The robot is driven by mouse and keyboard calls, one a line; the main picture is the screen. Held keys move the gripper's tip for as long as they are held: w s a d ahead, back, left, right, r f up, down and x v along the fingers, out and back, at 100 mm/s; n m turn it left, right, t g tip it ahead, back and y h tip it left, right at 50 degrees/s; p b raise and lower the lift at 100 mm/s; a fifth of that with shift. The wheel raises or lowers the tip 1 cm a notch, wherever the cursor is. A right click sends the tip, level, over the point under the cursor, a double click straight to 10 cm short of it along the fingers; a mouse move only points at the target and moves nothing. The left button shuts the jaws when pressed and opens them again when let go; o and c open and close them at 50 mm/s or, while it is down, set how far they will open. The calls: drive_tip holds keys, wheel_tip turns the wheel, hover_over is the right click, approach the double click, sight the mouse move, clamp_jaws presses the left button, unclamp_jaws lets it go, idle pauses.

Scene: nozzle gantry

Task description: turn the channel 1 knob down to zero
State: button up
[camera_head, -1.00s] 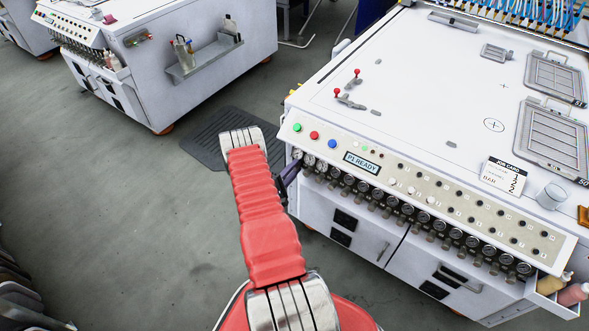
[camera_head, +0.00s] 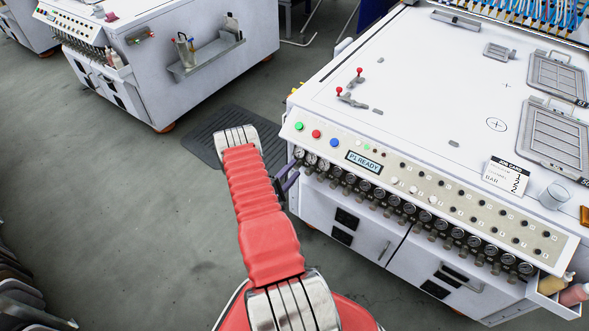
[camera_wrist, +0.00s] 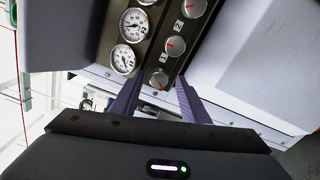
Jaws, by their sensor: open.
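The channel 1 knob appears to be the end knob (camera_wrist: 160,78) of a row of round silver knobs with red pointer marks in the wrist view. Another knob (camera_wrist: 173,45) lies just beyond, and a pressure gauge (camera_wrist: 122,58) sits beside the end knob. In the head view my gripper (camera_head: 288,182) is at the left end of the gauge row, and my red arm hides part of that area.
The white machine (camera_head: 420,90) carries a sloped control panel (camera_head: 450,190) with buttons and a "P1 READY" display (camera_head: 364,161). Gauges and knobs run along its front edge. Bottles (camera_head: 573,294) stand at the right end. Open floor (camera_head: 150,220) lies to the left.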

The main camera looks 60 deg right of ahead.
drive_tip(key=shift+w+a+f, duration=0.1)
drive_tip(key=shift+w+a, duration=0.05)
drive_tip(key=shift+a, duration=0.8)
drive_tip(key=shift+w+a, duration=0.2)
drive_tip(key=shift+a, duration=0.75)
drive_tip(key=shift+w+a+f, duration=0.1)
drive_tip(key=shift+w+a, duration=0.05)
drive_tip(key=shift+a, duration=0.8)
